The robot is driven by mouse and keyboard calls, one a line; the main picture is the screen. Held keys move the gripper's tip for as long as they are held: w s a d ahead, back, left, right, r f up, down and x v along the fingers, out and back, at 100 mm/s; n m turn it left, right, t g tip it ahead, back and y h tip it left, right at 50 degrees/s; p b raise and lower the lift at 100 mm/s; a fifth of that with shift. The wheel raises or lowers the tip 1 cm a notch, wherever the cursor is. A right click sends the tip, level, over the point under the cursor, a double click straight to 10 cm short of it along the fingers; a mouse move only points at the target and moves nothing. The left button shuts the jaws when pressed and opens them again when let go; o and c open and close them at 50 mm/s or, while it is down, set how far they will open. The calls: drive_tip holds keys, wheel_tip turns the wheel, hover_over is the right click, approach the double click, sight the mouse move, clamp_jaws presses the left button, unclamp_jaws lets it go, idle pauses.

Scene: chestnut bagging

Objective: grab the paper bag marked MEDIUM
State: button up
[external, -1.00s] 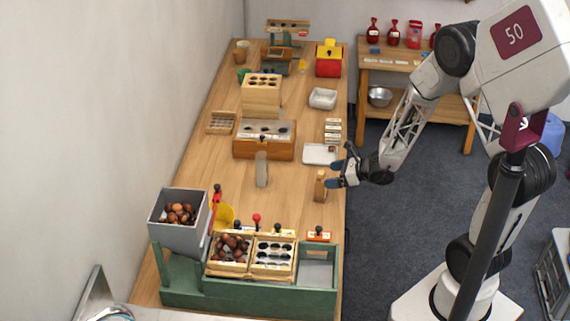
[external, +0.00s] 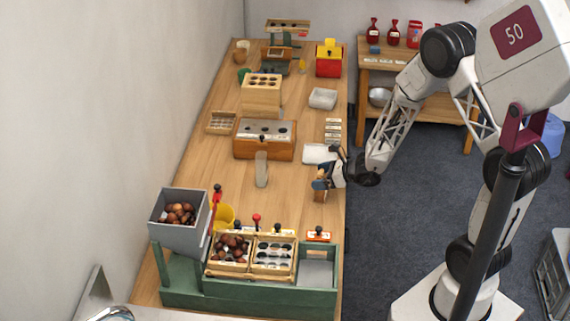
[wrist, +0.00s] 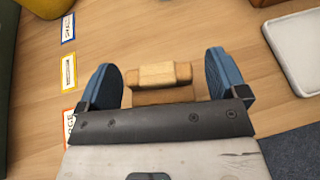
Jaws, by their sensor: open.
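My gripper (external: 325,178) is open above the right edge of the wooden table. In the wrist view its two blue fingertips (wrist: 165,82) stand on either side of a pale wooden block (wrist: 165,74), with gaps to it. That block is mostly hidden by the gripper in the external view. I cannot identify a paper bag marked MEDIUM. A yellow-edged card (wrist: 69,71) lies left of the gripper in the wrist view, between a blue-edged and a red-edged card; its print is too small to read. Several pale labelled pieces (external: 333,130) lie farther back; their marks are unreadable.
A white tray (external: 318,153) lies just beyond the gripper. A green stand (external: 250,296) with chestnut trays fills the table's near end, with a grey bin (external: 181,232) at its left. A grey-handled tool (external: 261,170) lies mid-table. Bare wood lies between them.

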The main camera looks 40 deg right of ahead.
drive_tip(key=shift+x, duration=0.8)
drive_tip(key=c, duration=1.1)
